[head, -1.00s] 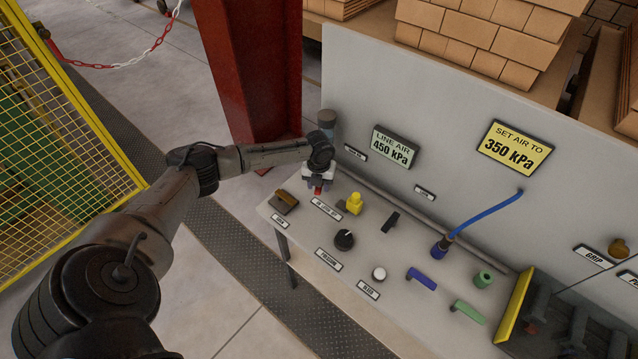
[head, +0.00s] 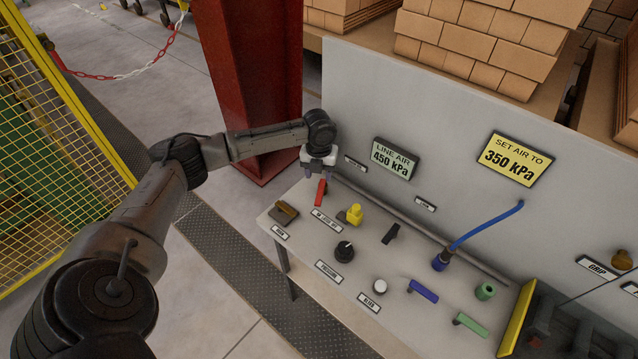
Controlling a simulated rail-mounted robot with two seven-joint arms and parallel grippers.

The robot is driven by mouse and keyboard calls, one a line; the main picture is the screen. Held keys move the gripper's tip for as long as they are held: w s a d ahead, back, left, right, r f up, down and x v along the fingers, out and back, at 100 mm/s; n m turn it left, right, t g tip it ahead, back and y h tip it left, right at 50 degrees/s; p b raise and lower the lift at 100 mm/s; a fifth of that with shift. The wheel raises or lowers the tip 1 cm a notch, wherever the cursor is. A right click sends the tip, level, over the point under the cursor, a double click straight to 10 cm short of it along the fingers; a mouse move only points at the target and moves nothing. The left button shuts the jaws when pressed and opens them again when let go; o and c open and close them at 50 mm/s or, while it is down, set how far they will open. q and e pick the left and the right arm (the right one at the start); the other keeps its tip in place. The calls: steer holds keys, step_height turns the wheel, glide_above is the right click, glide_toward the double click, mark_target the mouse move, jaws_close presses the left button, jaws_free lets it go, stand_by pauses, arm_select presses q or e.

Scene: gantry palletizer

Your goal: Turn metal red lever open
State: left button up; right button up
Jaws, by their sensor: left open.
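The red lever (head: 320,190) stands at the back left of the grey bench, behind the label plate near the yellow fitting. My left gripper (head: 317,173) is right above and behind it, pointing down, with its jaws open. The fingertips are close to the lever's upper end; I cannot tell whether they touch it. My right gripper is not in view.
On the bench (head: 300,250) are a yellow fitting (head: 355,214), a black knob (head: 344,251), a brown-topped block (head: 284,213) and a blue hose (head: 484,225). A grey panel (head: 450,130) rises behind. A red column (head: 250,80) stands left of it.

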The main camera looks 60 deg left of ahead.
arm_select(q)
steer(key=shift+r, duration=1.5)
steer(key=shift+c, duration=0.2)
